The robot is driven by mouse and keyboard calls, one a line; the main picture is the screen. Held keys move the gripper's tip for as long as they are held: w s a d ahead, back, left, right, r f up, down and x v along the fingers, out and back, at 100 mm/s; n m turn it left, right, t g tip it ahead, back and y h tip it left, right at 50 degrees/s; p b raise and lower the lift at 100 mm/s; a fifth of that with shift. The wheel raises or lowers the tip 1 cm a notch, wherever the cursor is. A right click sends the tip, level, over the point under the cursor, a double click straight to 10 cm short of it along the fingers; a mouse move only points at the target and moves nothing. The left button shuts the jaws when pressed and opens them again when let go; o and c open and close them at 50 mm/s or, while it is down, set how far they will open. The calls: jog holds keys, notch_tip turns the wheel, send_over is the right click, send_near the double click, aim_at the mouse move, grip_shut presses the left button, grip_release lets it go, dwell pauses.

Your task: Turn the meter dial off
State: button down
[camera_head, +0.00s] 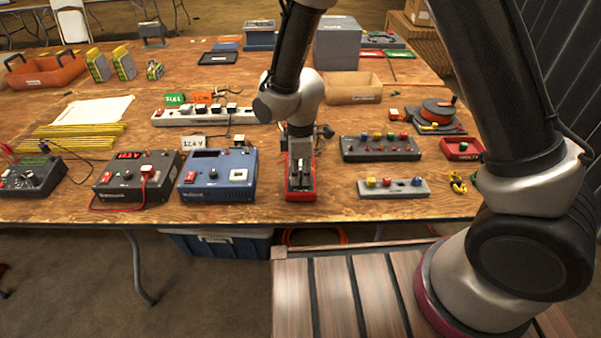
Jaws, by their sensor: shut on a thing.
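A red-cased meter (311,194) lies at the front edge of the wooden table, right of the blue power supply. My gripper (299,182) points down over the meter. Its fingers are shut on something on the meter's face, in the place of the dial. The gripper covers the dial, so I cannot see which mark it points to.
A blue power supply (218,176) and a dark grey one (135,178) with a red lead stand to the left. A switch box (380,148) and a small grey block (393,188) lie to the right. A power strip (203,116) lies behind.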

aim_at(300, 177)
jog(key=c, duration=1.2)
grip_release()
jog(key=shift+c, duration=0.2)
notch_tip(300, 177, up, 12)
